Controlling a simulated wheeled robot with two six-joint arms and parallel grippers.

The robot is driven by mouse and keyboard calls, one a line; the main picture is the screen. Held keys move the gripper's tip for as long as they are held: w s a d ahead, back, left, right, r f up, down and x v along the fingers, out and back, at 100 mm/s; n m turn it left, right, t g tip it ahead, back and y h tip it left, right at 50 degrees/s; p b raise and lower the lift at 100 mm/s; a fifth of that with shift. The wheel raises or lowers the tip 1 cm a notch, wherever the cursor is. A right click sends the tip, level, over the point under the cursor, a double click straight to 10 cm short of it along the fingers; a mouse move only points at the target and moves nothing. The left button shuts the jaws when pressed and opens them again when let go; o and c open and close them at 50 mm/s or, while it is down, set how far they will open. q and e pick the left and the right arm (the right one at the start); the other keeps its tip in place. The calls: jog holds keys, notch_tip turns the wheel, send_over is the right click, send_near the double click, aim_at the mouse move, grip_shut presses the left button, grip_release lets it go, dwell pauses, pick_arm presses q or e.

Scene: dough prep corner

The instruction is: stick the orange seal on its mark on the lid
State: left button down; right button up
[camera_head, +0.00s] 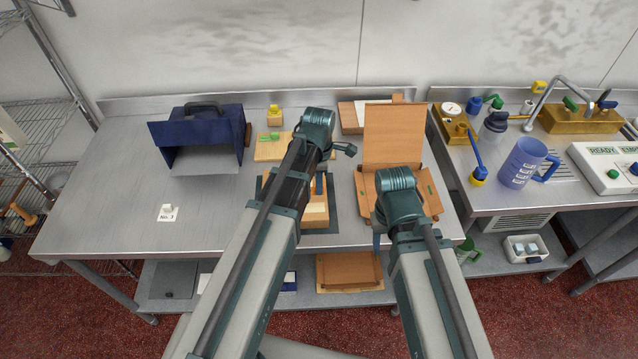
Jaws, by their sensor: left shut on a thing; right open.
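My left gripper (320,186) points down over a pale wooden block or box (316,212) on a dark mat. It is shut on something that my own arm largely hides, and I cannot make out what. No orange seal can be picked out clearly. A brown open box (372,205) stands to the right of the mat, with a plain brown lid panel (393,135) standing up at its back. I cannot see a mark on that panel. My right gripper (377,240) is open, low at the front of this box, partly hidden by its own wrist.
A dark blue hooded case (205,135) and a white "No. 3" tag (167,213) stand on the left of the steel table (100,205). A wooden board (268,150) lies behind the mat. A blue jug (523,165) stands on the right counter.

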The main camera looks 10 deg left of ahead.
pick_arm(q)
jog(key=b, duration=0.5)
send_over(319, 207)
jog(key=shift+s+f, duration=0.1)
jog(key=shift+f, duration=2.75)
jog(key=shift+f+b, duration=1.15)
jog(key=c, duration=0.8)
grip_release()
jog(key=shift+o, duration=0.2)
jog(key=shift+r, duration=0.1)
notch_tip(319, 207, up, 8)
jog(key=p, duration=0.8)
